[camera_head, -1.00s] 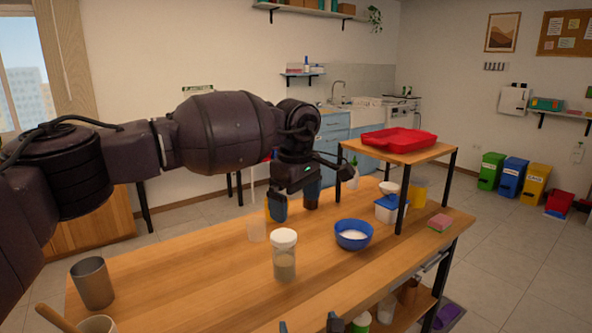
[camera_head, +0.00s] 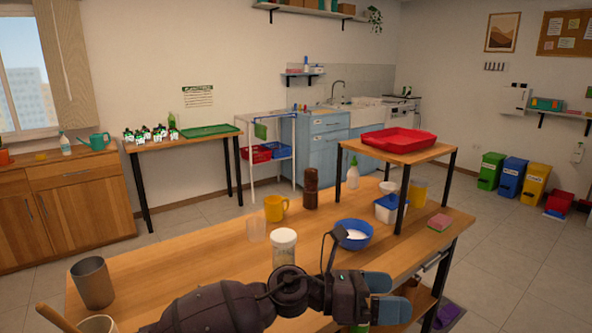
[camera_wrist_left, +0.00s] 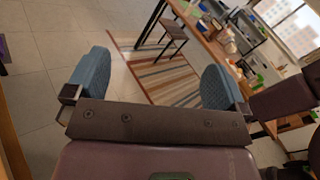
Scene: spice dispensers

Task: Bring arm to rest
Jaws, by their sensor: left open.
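My left arm comes in low along the front edge of the wooden table (camera_head: 200,262). My left gripper (camera_head: 388,296) is open and empty at the front edge, in front of the blue bowl (camera_head: 357,243). In the left wrist view my left gripper (camera_wrist_left: 155,82) shows two blue fingers spread wide apart with nothing between them. Beyond them are floor and a striped rug. A white-lidded jar (camera_head: 284,248) stands just behind my arm, which hides its lower part. My right gripper is not in view.
A yellow mug (camera_head: 275,208), brown grinder (camera_head: 311,188) and clear glass (camera_head: 256,227) stand behind the jar. A metal cup (camera_head: 93,283) is at left. A raised shelf holds a red tray (camera_head: 398,140) at right. The table's left middle is clear.

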